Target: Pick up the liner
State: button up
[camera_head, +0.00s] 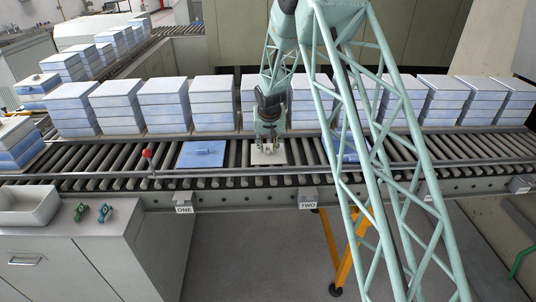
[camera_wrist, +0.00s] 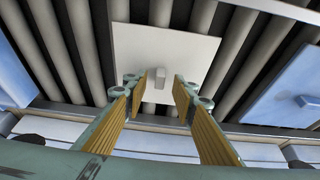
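A pale square plate with a small raised knob, which looks like the liner (camera_head: 268,158), lies on the conveyor rollers above the label TWO. In the wrist view the plate (camera_wrist: 165,50) fills the upper middle, with its grey knob showing between the fingertips. My gripper (camera_head: 267,145) points down over the plate from the arm above. In the wrist view my gripper (camera_wrist: 158,88) is open, its two yellow-padded fingers on either side of the knob with gaps. I cannot tell whether the fingertips touch the plate.
A blue plate with a knob (camera_head: 202,154) lies left of the pale one, above label ONE. Another blue plate (camera_head: 347,151) is partly behind my arm. Stacks of blue-white boxes (camera_head: 163,105) line the conveyor behind. A red-knobbed post (camera_head: 148,156) stands at the front left.

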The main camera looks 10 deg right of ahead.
jog(key=shift+w+f, duration=0.25)
jog(key=shift+f, duration=0.2)
jog(key=shift+c, duration=0.9)
grip_shut()
